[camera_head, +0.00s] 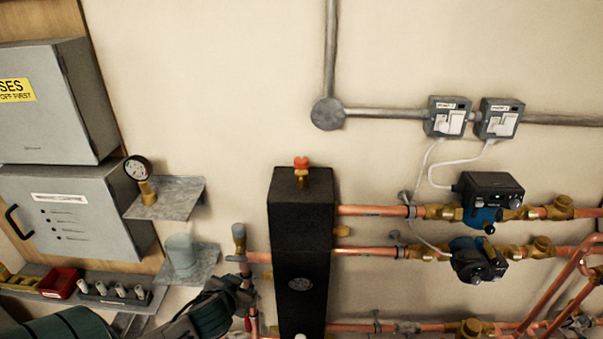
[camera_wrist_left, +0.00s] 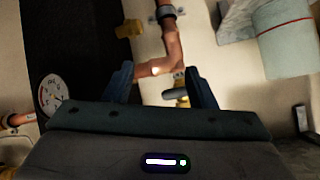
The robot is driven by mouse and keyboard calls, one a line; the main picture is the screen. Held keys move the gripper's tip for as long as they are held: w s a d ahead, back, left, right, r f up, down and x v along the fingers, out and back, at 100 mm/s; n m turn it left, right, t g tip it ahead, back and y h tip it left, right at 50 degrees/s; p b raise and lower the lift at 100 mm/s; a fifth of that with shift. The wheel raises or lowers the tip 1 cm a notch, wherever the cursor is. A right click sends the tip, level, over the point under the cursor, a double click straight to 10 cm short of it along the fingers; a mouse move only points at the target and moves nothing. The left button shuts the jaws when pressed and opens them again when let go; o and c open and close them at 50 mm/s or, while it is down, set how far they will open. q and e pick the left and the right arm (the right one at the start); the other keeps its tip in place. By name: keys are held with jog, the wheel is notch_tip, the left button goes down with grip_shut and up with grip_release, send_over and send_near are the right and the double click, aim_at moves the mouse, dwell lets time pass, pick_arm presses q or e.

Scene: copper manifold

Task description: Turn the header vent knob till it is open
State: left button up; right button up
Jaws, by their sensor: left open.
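The header vent knob (camera_head: 301,163) is a small red-orange cap on a brass stem, on top of the tall black header (camera_head: 300,220) in the head view. The header also fills the upper left of the left wrist view (camera_wrist_left: 75,40); the knob does not show there. My left gripper (camera_wrist_left: 160,88) is open, with a copper pipe (camera_wrist_left: 172,45) and a small brass-and-grey fitting (camera_wrist_left: 175,93) seen between and beyond its fingers. I cannot tell whether it touches them. In the head view it is low, left of the header's lower part and well below the knob.
A gauge (camera_head: 137,168) stands on a small shelf left of the header, with a pale cup (camera_head: 181,252) on a lower shelf. Copper pipes and pumps (camera_head: 480,262) run right of the header. The wall above the knob is clear.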

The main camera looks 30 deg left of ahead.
pick_arm(q)
jog(key=w+d+r+t+h+p, duration=0.1)
jog(key=w+r+t, duration=0.15)
jog(key=r, duration=0.75)
jog(key=w+d+r+t+p, duration=0.1)
jog(key=r+t, duration=0.2)
jog(key=r, duration=0.8)
jog(key=m+t+h, duration=0.2)
jog(key=t+h, duration=0.1)
jog(key=h, duration=0.2)
send_near(296, 162)
jog(key=w+b, duration=0.2)
jog(key=w, duration=0.2)
jog(key=shift+w+f, duration=0.15)
jog(key=shift+w, duration=0.5)
jog(key=shift+w+d+p, duration=0.2)
jog(key=shift+w+p, duration=0.2)
jog(key=shift+w, duration=0.15)
jog(key=shift+w+p, duration=0.6)
jog(key=shift+w, duration=0.6)
jog(key=shift+w+p, duration=0.4)
jog(key=shift+w, duration=0.4)
jog(key=shift+w+d+f, duration=0.1)
jog(key=shift+w, duration=0.5)
pick_arm(e)
jog(key=shift+a+r, duration=0.2)
jog(key=shift+r, duration=2.1)
